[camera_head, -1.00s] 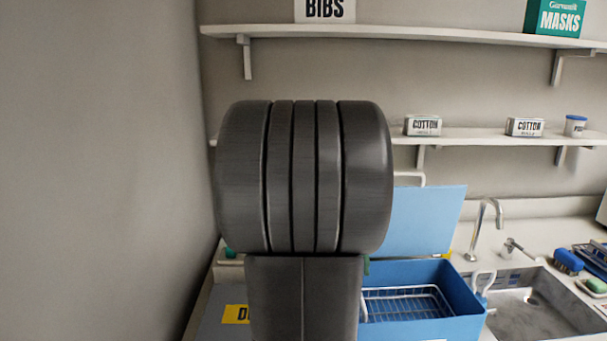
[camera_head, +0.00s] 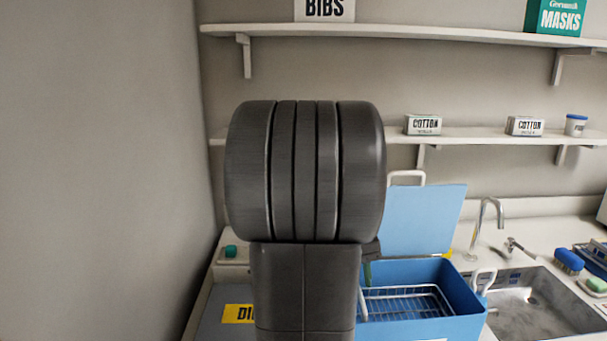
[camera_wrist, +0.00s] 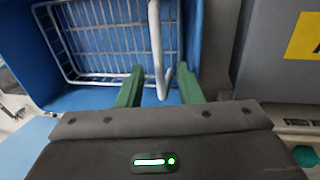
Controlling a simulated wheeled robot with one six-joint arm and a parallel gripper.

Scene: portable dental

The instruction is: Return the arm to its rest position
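My arm fills the middle of the head view and hides most of my gripper; a green finger shows at its right edge. In the wrist view my gripper (camera_wrist: 160,70) has its two green fingers apart, with a white handle bar (camera_wrist: 155,40) showing between them. I cannot tell whether the fingers touch the bar. The blue box (camera_head: 462,290) stands open on the counter, with its lid (camera_head: 425,215) raised. The white wire basket (camera_head: 405,305) is inside the box and also shows in the wrist view (camera_wrist: 95,40).
A sink (camera_head: 535,305) with a tap (camera_head: 487,215) lies right of the box. A grey container with a yellow label (camera_head: 238,313) is to the left, near the wall. Two shelves (camera_head: 480,134) (camera_head: 400,33) with boxes hang behind.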

